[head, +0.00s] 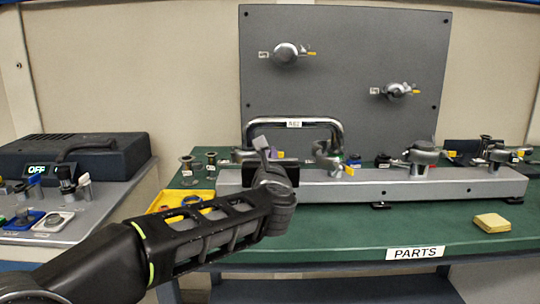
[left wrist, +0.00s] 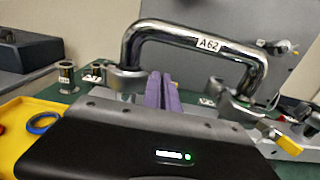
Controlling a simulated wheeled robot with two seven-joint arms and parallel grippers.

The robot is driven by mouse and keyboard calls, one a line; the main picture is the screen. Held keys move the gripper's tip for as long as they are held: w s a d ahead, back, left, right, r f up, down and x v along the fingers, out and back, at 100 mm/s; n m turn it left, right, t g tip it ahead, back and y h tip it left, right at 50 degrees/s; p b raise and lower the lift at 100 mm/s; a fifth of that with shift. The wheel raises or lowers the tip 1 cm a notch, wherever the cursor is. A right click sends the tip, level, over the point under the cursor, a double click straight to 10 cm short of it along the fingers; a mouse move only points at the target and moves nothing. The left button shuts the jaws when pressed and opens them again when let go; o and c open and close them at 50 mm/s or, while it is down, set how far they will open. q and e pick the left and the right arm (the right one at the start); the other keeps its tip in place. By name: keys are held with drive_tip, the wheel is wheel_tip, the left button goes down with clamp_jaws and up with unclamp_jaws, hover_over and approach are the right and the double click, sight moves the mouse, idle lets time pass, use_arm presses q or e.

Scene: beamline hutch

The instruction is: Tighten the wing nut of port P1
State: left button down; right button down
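A chrome handle-shaped tube labelled A62 (head: 294,124) stands on a grey metal rail; it also shows in the left wrist view (left wrist: 195,42). A clamp (left wrist: 127,78) sits around the tube's left foot. At the right foot, another clamp (head: 328,160) hangs open with a yellow wing piece (left wrist: 287,144). My left gripper (head: 278,155) is at the left foot. Its purple fingers (left wrist: 162,90) are close together, just right of the left clamp. Whether a wing nut is between them is hidden. No P1 label is readable. My right gripper is not in view.
The rail (head: 440,188) lies along the green table (head: 350,232). A yellow tray (head: 165,199) with rings is at the left, near metal flanges (head: 188,167). A yellow block (head: 491,222) lies at the right. A grey panel (head: 350,70) with two clamps stands behind.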

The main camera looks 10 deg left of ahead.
use_arm(q)
drive_tip(key=shift+m, duration=0.3)
idle(0.4)
drive_tip(key=shift+w+d+f+m+p, duration=0.1)
drive_tip(key=shift+d+f+m+p, duration=0.3)
drive_tip(key=shift+m+p, duration=2.45)
drive_tip(key=shift+w+d+f+m+p, duration=0.15)
drive_tip(key=shift+f+m+p, duration=0.4)
drive_tip(key=shift+m, duration=4.65)
drive_tip(key=shift+s+d+f+m+p, duration=0.1)
drive_tip(key=shift+d+f+m+p, duration=0.35)
drive_tip(key=shift+m+p, duration=2.3)
drive_tip(key=m+b, duration=0.2)
drive_tip(key=shift+a+f+m+b, duration=0.2)
drive_tip(key=shift+m+b, duration=0.1)
drive_tip(key=shift+m, duration=0.1)
drive_tip(key=c, duration=1.9)
unclamp_jaws()
drive_tip(key=shift+r, duration=0.1)
